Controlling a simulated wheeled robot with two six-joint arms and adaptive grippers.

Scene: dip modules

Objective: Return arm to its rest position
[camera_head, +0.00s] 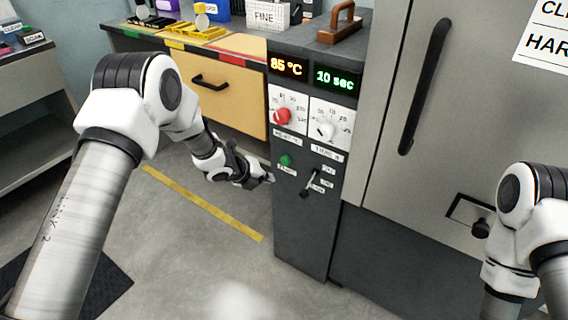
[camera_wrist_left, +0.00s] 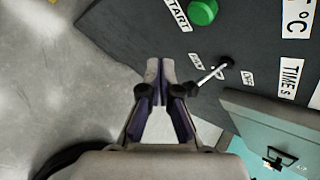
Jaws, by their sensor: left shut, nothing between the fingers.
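My left arm (camera_head: 125,110) comes in from the left and reaches toward the grey control panel (camera_head: 305,240). My left gripper (camera_head: 266,181) is beside the panel, just below and left of the green button (camera_head: 286,160). In the left wrist view the fingertips (camera_wrist_left: 159,70) are together with nothing between them. The green button (camera_wrist_left: 203,12) and the switch lever (camera_wrist_left: 212,75) show ahead of and to the right of the fingers; I see no clear contact. My right arm (camera_head: 520,220) shows at the right edge; its gripper is out of view.
The panel reads 85 °C and 10 sec, with a red knob (camera_head: 283,117) and a white knob (camera_head: 325,131). A steel cabinet (camera_head: 470,110) with a black handle (camera_head: 424,85) stands right. A drawer bench (camera_head: 225,90) is behind. Open floor (camera_head: 190,250) lies below my left arm.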

